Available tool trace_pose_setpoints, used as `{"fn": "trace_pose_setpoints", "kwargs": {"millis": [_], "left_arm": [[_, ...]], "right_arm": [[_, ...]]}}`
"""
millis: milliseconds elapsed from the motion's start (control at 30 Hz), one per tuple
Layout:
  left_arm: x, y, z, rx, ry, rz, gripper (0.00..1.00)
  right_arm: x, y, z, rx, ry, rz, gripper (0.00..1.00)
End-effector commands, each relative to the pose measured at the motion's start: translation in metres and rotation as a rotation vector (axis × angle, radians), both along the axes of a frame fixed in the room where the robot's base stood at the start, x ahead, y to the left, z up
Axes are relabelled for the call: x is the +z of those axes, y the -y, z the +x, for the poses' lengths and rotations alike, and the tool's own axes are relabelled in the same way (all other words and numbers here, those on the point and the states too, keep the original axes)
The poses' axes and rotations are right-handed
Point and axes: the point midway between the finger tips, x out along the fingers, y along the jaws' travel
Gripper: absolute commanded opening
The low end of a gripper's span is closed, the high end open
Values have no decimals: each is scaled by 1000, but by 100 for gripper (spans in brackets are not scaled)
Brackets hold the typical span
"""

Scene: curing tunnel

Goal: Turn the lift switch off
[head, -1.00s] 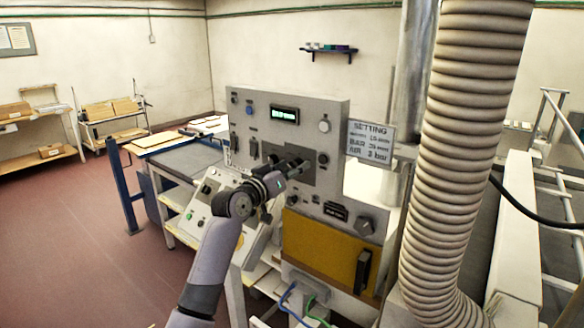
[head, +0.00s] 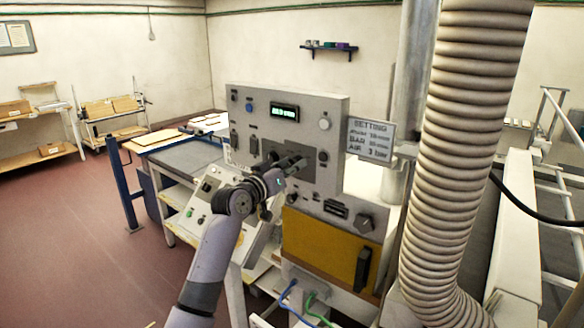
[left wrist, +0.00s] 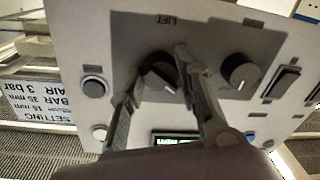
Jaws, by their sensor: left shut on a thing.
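The lift switch (left wrist: 160,73) is a dark rotary knob with a pale pointer, under the label LIFT in the left wrist view, where the panel appears upside down. My left gripper (left wrist: 160,68) is shut on it, one finger on each side. In the head view my left gripper (head: 296,165) reaches the dark plate in the middle of the grey control panel (head: 335,103). The switch is largely hidden there by the fingers. My right gripper is not in view.
A second round knob (left wrist: 239,71) and rocker switches (left wrist: 281,82) sit beside the lift switch. A lit display (head: 285,113) is above. A setting sign (head: 370,140) and a thick ribbed hose (head: 465,150) stand right of the panel. A yellow panel (head: 330,254) is below.

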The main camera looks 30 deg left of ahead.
Motion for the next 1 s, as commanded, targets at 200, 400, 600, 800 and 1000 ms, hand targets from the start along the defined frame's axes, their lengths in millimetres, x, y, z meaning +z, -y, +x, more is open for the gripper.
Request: {"fn": "trace_pose_setpoints", "kwargs": {"millis": [200, 400, 600, 800, 1000], "left_arm": [[-2, 0, 0, 0, 3, 50, 2], [-4, -1, 0, -1, 12, 171, 2], [-4, -1, 0, -1, 26, 350, 2], [-3, -1, 0, 1, 41, 537, 2], [-2, -1, 0, -1, 53, 704, 2]], "right_arm": [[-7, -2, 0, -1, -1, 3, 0], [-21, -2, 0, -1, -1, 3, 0], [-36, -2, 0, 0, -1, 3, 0], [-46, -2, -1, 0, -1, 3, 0], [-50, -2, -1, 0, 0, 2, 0]]}}
